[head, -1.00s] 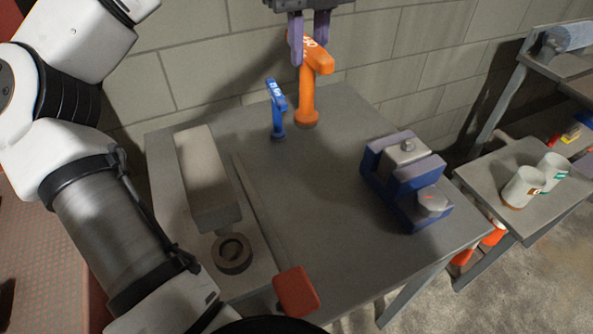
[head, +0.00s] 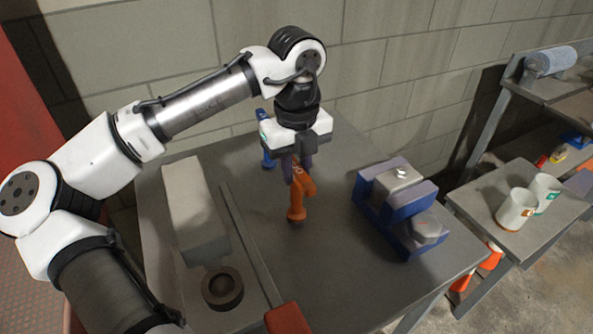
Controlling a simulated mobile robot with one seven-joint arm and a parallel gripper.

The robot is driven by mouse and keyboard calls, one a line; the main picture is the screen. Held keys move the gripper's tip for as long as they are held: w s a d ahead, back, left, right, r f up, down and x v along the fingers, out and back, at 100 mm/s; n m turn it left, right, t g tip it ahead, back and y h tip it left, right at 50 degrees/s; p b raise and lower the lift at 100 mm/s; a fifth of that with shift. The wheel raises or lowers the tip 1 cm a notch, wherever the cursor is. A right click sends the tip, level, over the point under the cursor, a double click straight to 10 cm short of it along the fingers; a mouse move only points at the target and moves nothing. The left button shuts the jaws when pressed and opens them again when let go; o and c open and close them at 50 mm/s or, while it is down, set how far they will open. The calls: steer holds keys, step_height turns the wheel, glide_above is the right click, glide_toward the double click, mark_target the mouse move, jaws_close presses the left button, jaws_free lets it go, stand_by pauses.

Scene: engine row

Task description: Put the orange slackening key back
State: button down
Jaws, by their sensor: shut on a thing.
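The orange slackening key (head: 296,205) hangs upright under my gripper (head: 300,168), which is shut on its top end. The key's lower end is close to the grey table top (head: 330,265); I cannot tell whether it touches. The blue key (head: 266,152) stands behind and to the left of the gripper, partly hidden by it.
A blue vise-like block (head: 405,215) stands right of the key. On the left are a long grey block (head: 193,210), a dark ring (head: 222,288) and a bar with a red end (head: 287,320). White mugs (head: 517,208) stand on a side table. The middle of the table is clear.

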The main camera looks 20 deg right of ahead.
steer(key=shift+f, duration=0.55)
steer(key=shift+f, duration=0.15)
steer(key=c, duration=1.3)
jaws_free()
steer(key=shift+o, duration=0.2)
step_height(320, 180, up, 12)
steer(key=shift+s, duration=0.1)
